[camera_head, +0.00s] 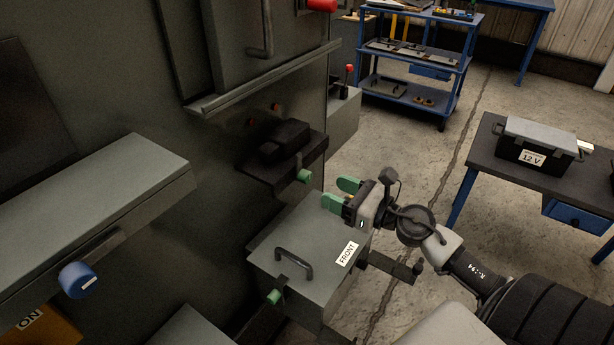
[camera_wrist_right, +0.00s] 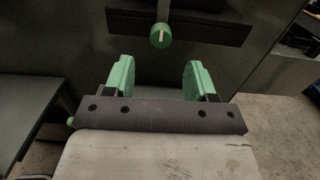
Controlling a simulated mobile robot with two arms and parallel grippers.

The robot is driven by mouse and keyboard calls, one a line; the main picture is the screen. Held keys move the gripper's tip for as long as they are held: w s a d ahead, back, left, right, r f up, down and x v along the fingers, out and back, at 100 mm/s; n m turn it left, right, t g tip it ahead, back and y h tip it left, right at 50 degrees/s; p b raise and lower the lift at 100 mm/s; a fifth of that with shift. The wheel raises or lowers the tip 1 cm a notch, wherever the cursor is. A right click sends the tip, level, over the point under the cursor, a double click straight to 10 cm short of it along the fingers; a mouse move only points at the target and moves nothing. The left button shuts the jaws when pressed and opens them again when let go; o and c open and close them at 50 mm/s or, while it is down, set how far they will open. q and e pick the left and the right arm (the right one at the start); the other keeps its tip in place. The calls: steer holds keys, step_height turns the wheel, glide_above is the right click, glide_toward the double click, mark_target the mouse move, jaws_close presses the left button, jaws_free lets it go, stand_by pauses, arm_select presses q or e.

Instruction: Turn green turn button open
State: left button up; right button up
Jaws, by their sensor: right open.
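A green turn button (camera_head: 304,176) sits on the front edge of a dark shelf-like part (camera_head: 262,168) of the grey cabinet. In the right wrist view the green button (camera_wrist_right: 163,36) has a pale, nearly upright line on its face and a grey stem above it. My right gripper (camera_head: 343,194), with green finger pads, is open and empty, apart from the button and to its right. In the wrist view its fingers (camera_wrist_right: 158,80) stand either side of a gap, with the button beyond them. A second green button (camera_head: 273,297) sits lower, by the box marked FRONT. My left gripper is not in view.
The grey box marked FRONT (camera_head: 318,253) with a dark handle (camera_head: 294,262) lies below my right gripper. A blue knob (camera_head: 77,279) is at left. A table with a 12 V case (camera_head: 538,142) and a blue shelf cart (camera_head: 413,58) stand right and behind. Floor is open between.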

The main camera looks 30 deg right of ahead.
mark_target(310, 180)
steer(key=p+x, duration=0.1)
steer(key=x, duration=0.4)
steer(key=shift+w+a+r+p, duration=0.1)
steer(key=shift+w+r+p, duration=0.05)
steer(key=shift+w+p, duration=0.2)
steer(key=shift+x, duration=0.95)
steer(key=shift+f, duration=0.2)
steer(key=c, duration=0.9)
